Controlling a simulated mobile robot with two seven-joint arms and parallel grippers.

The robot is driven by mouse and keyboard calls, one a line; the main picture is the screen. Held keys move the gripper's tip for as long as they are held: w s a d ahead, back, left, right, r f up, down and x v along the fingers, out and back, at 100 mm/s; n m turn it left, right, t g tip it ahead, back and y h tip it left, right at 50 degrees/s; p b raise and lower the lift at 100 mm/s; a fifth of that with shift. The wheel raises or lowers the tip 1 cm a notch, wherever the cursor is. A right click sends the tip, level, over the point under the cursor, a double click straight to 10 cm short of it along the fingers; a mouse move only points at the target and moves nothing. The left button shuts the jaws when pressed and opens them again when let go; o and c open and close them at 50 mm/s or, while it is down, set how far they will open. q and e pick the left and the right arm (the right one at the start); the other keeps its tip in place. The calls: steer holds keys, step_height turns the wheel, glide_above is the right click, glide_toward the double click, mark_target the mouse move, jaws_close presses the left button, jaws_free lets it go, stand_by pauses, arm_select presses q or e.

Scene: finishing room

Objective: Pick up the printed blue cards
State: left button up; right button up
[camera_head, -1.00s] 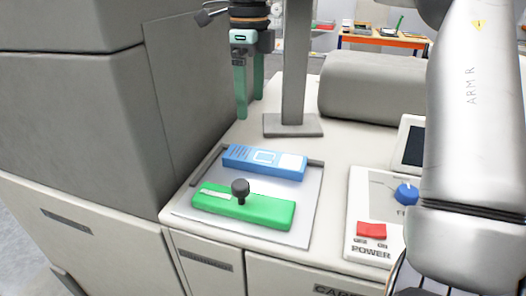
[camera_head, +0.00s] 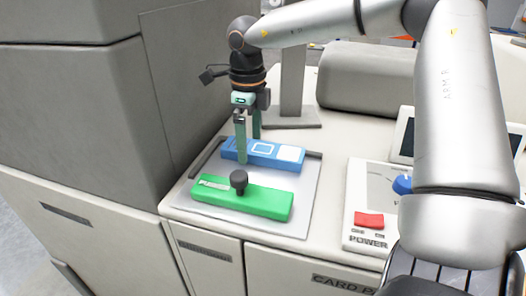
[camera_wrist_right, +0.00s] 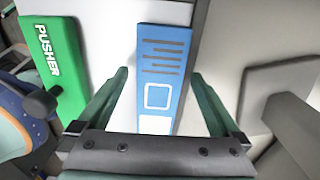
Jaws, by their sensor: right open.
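The blue cards (camera_head: 264,149) lie as a flat stack on a grey tray, behind the green pusher, in the head view. Dark print lines, a white outlined square and a white patch show on their top. My right gripper (camera_head: 249,150) is open and lowered at the left part of the stack, pointing down. In the right wrist view the blue cards (camera_wrist_right: 163,75) lie between the two green fingers (camera_wrist_right: 160,100), with a gap on each side. Whether the fingertips reach beside the stack is hard to tell. My left gripper is not in view.
The green pusher (camera_head: 262,203) with a black knob lies in front of the cards on the tray (camera_head: 303,214). A grey post on a foot (camera_head: 291,119) stands behind. A control panel with a red power switch (camera_head: 368,220) is to the right. A tall grey cabinet (camera_head: 80,110) bounds the left.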

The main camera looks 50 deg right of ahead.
steer(key=shift+f, duration=0.1)
steer(key=shift+c, duration=0.2)
jaws_close()
stand_by(0.5)
